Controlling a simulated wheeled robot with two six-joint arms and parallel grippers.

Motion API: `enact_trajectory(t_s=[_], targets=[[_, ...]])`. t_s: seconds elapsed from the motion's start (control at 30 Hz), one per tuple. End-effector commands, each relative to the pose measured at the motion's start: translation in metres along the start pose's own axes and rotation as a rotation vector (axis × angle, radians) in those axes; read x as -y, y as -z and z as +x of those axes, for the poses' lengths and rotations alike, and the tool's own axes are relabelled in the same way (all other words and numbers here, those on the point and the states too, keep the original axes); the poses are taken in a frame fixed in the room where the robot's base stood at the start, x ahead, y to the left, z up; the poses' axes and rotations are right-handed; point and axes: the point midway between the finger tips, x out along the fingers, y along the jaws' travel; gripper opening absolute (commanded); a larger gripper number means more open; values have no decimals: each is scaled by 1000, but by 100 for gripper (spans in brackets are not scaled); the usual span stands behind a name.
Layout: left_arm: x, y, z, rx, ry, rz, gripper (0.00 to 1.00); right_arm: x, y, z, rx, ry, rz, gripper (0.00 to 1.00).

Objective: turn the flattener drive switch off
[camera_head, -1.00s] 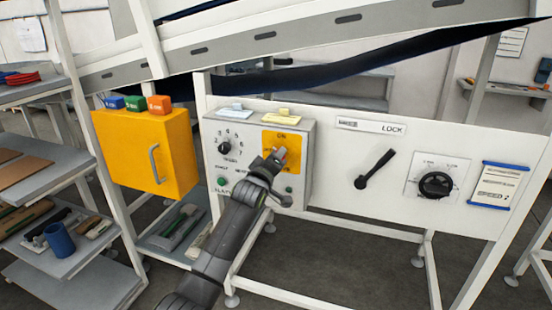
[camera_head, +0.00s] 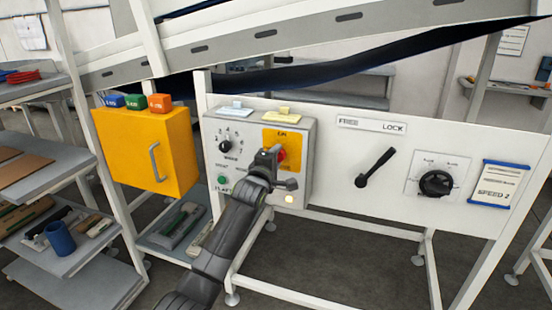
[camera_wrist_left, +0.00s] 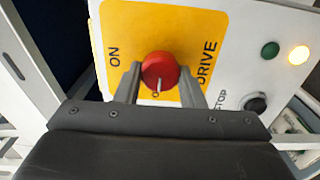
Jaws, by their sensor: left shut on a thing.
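The flattener drive switch is a red rotary knob (camera_wrist_left: 160,68) on a yellow plate (camera_wrist_left: 123,20) marked ON and DRIVE. My left gripper (camera_wrist_left: 160,92) is shut on the knob, with one finger on each side of it. The knob's white pointer line points down in the left wrist view, toward a label mostly hidden by the gripper, away from ON. My right gripper is not in view.
A lit yellowish lamp (camera_wrist_left: 299,54) and a dark green button (camera_wrist_left: 270,50) sit beside the plate, with a black button (camera_wrist_left: 256,102) near STOP. A selector dial (camera_head: 225,146), a black FREE/LOCK lever (camera_head: 376,166) and a yellow cabinet (camera_head: 130,145) are nearby.

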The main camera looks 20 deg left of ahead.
Motion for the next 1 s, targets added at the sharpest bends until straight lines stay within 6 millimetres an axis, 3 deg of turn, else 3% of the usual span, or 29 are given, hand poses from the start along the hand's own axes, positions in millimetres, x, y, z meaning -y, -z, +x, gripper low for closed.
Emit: enact_trajectory(t_s=[0.47, 0.5, 0.63, 1.0], targets=[[1, 0, 0, 0, 1, -14, 13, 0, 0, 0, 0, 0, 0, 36], [1, 0, 0, 0, 1, -14, 41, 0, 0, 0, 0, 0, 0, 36], [1, 0, 0, 0, 1, -13, 57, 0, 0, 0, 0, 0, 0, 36], [1, 0, -3, 0, 0, -12, 57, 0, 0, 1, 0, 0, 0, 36]])
